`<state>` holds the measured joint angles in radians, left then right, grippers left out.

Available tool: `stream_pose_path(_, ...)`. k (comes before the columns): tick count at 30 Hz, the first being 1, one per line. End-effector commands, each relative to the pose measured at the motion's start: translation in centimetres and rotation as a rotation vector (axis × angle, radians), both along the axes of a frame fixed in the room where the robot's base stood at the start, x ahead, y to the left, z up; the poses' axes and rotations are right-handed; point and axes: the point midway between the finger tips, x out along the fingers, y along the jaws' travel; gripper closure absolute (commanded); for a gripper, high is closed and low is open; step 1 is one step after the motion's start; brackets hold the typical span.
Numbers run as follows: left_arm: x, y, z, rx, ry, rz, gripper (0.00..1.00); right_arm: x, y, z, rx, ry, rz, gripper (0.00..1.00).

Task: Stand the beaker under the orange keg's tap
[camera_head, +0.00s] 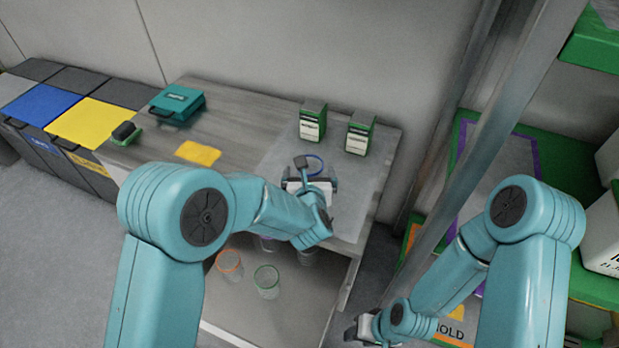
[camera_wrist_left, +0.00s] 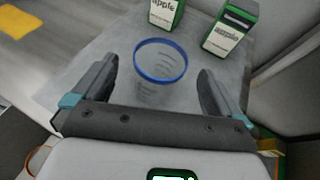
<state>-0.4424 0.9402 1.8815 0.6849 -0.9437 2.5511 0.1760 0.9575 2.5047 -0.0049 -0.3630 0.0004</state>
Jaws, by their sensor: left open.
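A clear beaker with a blue rim (camera_wrist_left: 160,66) stands upright on the grey mat on the counter. It also shows in the head view (camera_head: 313,163), partly behind my left gripper (camera_head: 312,175). In the left wrist view my left gripper (camera_wrist_left: 157,78) is open, with one finger on each side of the beaker and gaps between. Two green-and-white boxes labelled "apple", a left one (camera_head: 312,122) and a right one (camera_head: 360,133), stand behind the beaker. No orange keg or tap can be made out. My right gripper (camera_head: 364,326) is low at the right, its jaws unclear.
Beakers with an orange rim (camera_head: 229,261) and a green rim (camera_head: 266,278) stand on the lower shelf. A teal case (camera_head: 178,102) and a yellow cloth (camera_head: 198,153) lie on the counter's left. A grey post and green shelving (camera_head: 530,150) are at the right.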

Motion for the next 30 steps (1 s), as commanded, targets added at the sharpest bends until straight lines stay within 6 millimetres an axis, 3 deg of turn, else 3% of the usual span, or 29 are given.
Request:
stream_pose_path(7,2.0,0.2,-0.9,0.001,0.000,0.002,0.00,0.0,0.0,0.1,0.000,0.000,0.000,0.57)
stream_pose_path(15,5.7,0.0,-2.3,0.001,0.001,0.002,0.00,0.0,0.0,0.1,0.000,0.000,0.000,0.57)
stream_pose_path(23,6.2,-0.1,-2.4,0.000,0.001,0.001,0.00,0.0,0.0,0.1,0.000,0.000,0.000,0.57)
stream_pose_path(24,6.2,-0.1,-2.4,0.000,0.001,0.001,0.03,0.0,0.0,0.1,0.000,0.000,0.000,0.57)
stream_pose_path(29,6.2,-0.1,-2.4,0.000,0.000,0.001,0.55,0.0,0.0,0.1,0.000,0.000,0.000,0.57)
stream_pose_path(30,6.2,-0.1,-2.4,0.000,0.000,0.001,0.55,0.0,0.0,0.1,0.000,0.000,0.000,0.57)
